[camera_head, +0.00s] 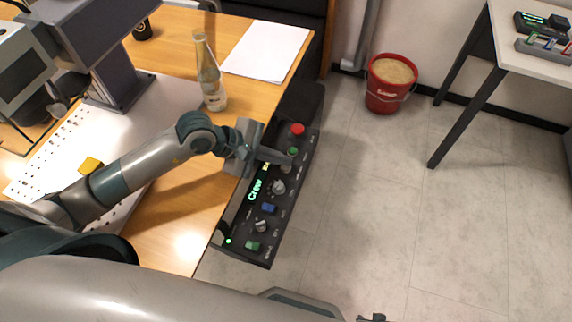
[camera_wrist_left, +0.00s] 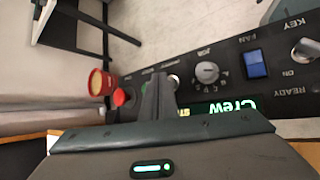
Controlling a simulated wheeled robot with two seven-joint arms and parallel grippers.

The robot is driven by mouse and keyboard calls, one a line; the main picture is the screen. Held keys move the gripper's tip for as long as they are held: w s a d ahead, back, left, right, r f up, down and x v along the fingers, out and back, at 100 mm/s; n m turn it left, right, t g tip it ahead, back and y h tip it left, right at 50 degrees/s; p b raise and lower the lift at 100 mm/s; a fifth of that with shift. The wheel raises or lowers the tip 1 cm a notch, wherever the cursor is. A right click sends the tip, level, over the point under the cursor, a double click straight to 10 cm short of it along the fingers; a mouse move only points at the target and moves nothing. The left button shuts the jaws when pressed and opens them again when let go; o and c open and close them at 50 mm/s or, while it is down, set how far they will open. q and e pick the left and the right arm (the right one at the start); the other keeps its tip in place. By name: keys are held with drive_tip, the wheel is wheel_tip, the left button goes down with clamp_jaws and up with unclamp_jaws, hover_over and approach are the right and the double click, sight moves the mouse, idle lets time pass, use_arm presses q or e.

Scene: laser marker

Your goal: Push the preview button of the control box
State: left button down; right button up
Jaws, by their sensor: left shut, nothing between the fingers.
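The black control box (camera_head: 240,232) hangs at the table's right edge, with a lit green display, knobs and coloured buttons. It also shows in the left wrist view (camera_wrist_left: 230,80). My left gripper (camera_head: 291,158) is shut and empty over the box's upper part. Its fingertips are close to a green button (camera_head: 293,151) and a pale round button (camera_wrist_left: 173,81); contact cannot be judged. In the left wrist view the fingers (camera_wrist_left: 159,78) partly cover the green button (camera_wrist_left: 147,74). The small labels, including preview, are too small to read surely. My right arm crosses the bottom edge; only a dark bit of its gripper (camera_head: 374,318) shows.
A red emergency button (camera_head: 297,129) is just beyond the left gripper, and a grey knob (camera_head: 278,187) on the near side. A glass bottle (camera_head: 209,75) and paper (camera_head: 266,50) are on the table. A red bucket (camera_head: 386,98) stands on open floor.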

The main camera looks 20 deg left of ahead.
sight(282, 168)
use_arm(q)
drive_tip(key=shift+s+d+f+b, duration=0.15)
drive_tip(key=shift+d+f+b, duration=0.15)
drive_tip(key=shift+f+b, duration=0.2)
drive_tip(key=shift+s+d+f+b, duration=0.15)
drive_tip(key=shift+d+f+b, duration=0.1)
drive_tip(key=shift+f+b, duration=0.25)
idle(1.0)
drive_tip(key=shift+r, duration=0.15)
drive_tip(key=shift+a+r+p, duration=0.1)
drive_tip(key=shift+r+p, duration=0.3)
drive_tip(key=shift+r, duration=0.5)
drive_tip(key=shift+w+a+r+p, duration=0.1)
drive_tip(key=shift+a+r+p, duration=0.05)
drive_tip(key=shift+r+p, duration=0.25)
drive_tip(key=shift+w+a+r+p, duration=0.2)
drive_tip(key=shift+w+r+p, duration=0.2)
drive_tip(key=shift+r, duration=0.55)
drive_tip(key=shift+s+r+p, duration=0.2)
drive_tip(key=shift+r+p, duration=0.5)
drive_tip(key=shift+r, duration=0.45)
